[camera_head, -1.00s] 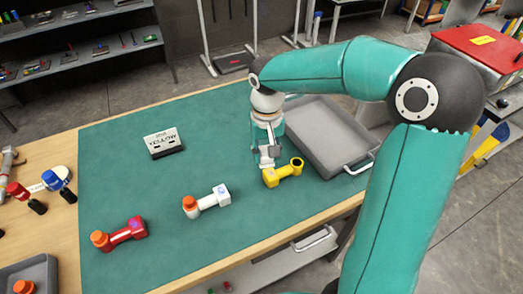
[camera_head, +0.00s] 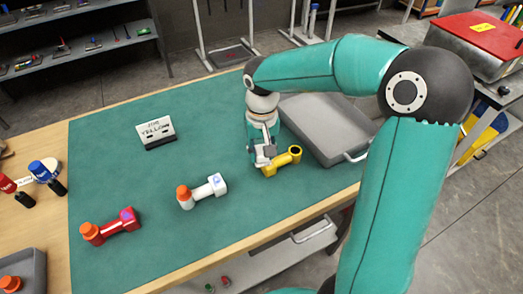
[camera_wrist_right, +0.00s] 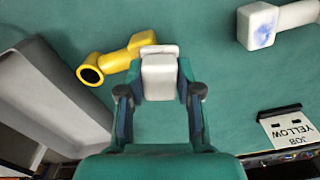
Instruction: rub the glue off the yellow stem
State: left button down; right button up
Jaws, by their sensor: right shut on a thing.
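The yellow stem (camera_head: 285,160) lies on the green mat (camera_head: 110,180), its open round end at the right; it also shows at upper left in the right wrist view (camera_wrist_right: 115,61). My right gripper (camera_head: 265,160) is over the stem's square end. In the wrist view my right gripper (camera_wrist_right: 160,95) is shut on a pale block (camera_wrist_right: 160,75). Any glue there is hidden. My left gripper is out of view.
A white stem (camera_head: 205,190) and a red stem (camera_head: 120,223), both orange-capped, lie to the left. A sign (camera_head: 156,132) reading "JOB YELLOW" stands behind. A grey tray (camera_head: 325,140) is right of the gripper.

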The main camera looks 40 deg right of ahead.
aim_at(274, 161)
jog(key=shift+f+b, duration=0.85)
jog(key=shift+f, duration=0.15)
jog(key=shift+d, duration=0.1)
jog(key=shift+s+d+r, duration=0.1)
jog(key=shift+s+d, duration=0.2)
jog(key=shift+d, duration=0.6)
jog(key=shift+s+d+r, duration=0.1)
jog(key=shift+s+d, duration=0.2)
jog(key=shift+d, duration=0.55)
jog(key=shift+f, duration=0.25)
jog(key=shift+w+a+f, duration=0.1)
jog(key=shift+w+a, duration=0.15)
jog(key=shift+a, duration=0.75)
jog(key=shift+w+a+f, duration=0.1)
jog(key=shift+w+a, duration=0.1)
jog(key=shift+a, duration=0.8)
